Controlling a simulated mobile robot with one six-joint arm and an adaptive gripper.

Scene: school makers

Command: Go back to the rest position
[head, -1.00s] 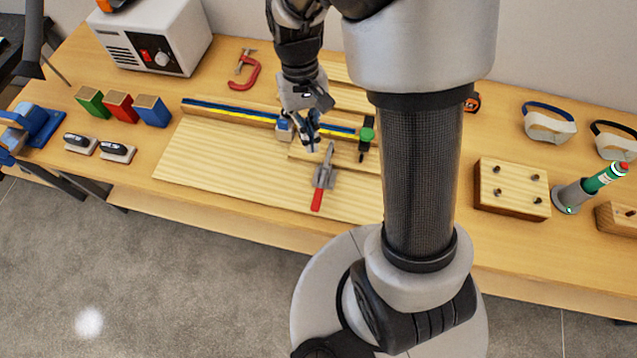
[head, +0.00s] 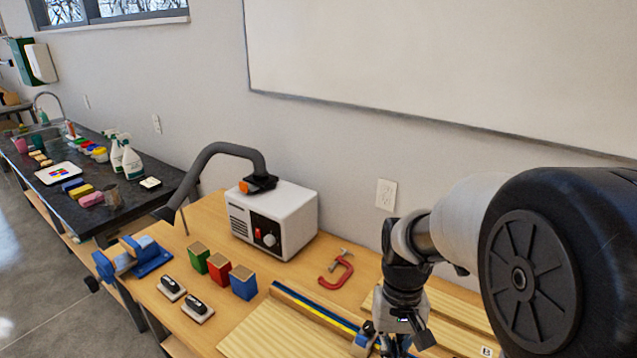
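My gripper (head: 397,346) is at the bottom edge of the head view, pointing down over the wooden workbench (head: 212,213). Its fingertips are cut off or too small to read, so I cannot tell whether it is open or shut. A small blue and grey part (head: 363,338) shows just left of it, by the blue and yellow strip (head: 318,308) on the light wooden board (head: 262,335). Whether the gripper touches that part is hidden. My arm fills the right side of the view.
A white box with a hose (head: 274,220) stands behind green, red and blue blocks (head: 243,283). A red clamp (head: 337,272) lies beside the gripper's left. A blue vise (head: 147,255) sits at the bench's left end. A dark sink counter (head: 105,203) stands further left.

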